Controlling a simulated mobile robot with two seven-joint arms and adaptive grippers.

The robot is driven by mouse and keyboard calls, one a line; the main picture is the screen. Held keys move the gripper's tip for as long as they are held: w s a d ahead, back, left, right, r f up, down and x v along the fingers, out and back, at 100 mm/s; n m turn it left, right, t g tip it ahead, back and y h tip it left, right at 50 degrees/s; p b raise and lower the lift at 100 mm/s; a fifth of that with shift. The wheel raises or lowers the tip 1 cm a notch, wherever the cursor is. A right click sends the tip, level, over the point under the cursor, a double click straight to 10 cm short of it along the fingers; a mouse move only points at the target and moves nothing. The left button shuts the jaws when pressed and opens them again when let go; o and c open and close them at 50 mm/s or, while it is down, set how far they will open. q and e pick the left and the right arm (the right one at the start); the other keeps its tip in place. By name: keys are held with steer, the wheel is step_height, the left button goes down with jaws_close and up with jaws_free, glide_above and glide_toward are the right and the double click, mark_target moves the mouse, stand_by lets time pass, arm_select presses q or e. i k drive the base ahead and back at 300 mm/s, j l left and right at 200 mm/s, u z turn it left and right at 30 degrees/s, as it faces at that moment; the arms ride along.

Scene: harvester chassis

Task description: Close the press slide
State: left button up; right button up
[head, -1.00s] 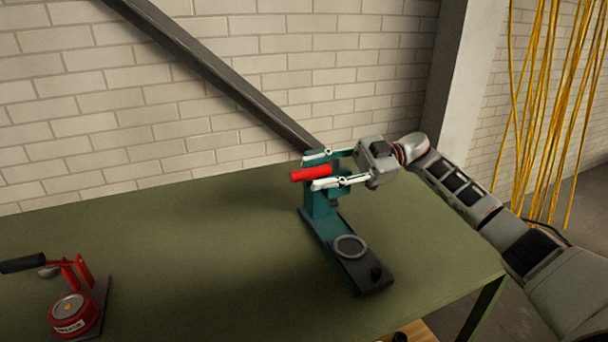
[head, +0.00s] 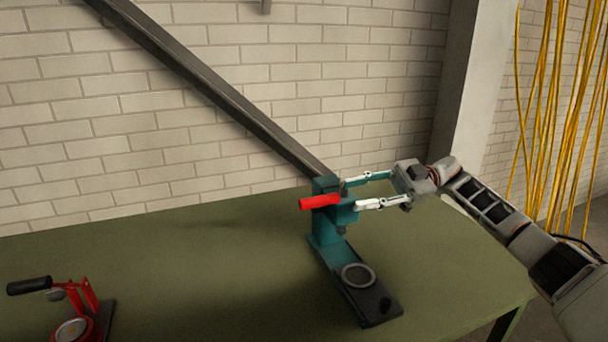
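The teal press (head: 325,226) stands upright on the green table, right of centre, with a red handle (head: 319,202) pointing left from its head. Its dark slide (head: 373,300) extends from the base toward the near edge of the table, with a grey ring (head: 358,275) and a small dark knob (head: 385,305) on it. My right gripper (head: 352,193) is open, its two fingers spread and pointing left at the press head. The fingertips are just right of the handle and close to the head; I cannot tell if they touch it. My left gripper is not in view.
A red device with a black handle (head: 83,308) stands at the table's left front. The green table (head: 190,265) between it and the press is clear. A brick wall and a slanted dark beam (head: 215,85) are behind. Yellow cables (head: 566,110) hang at the right.

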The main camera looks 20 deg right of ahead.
mark_target(377, 307)
steer(key=k, duration=1)
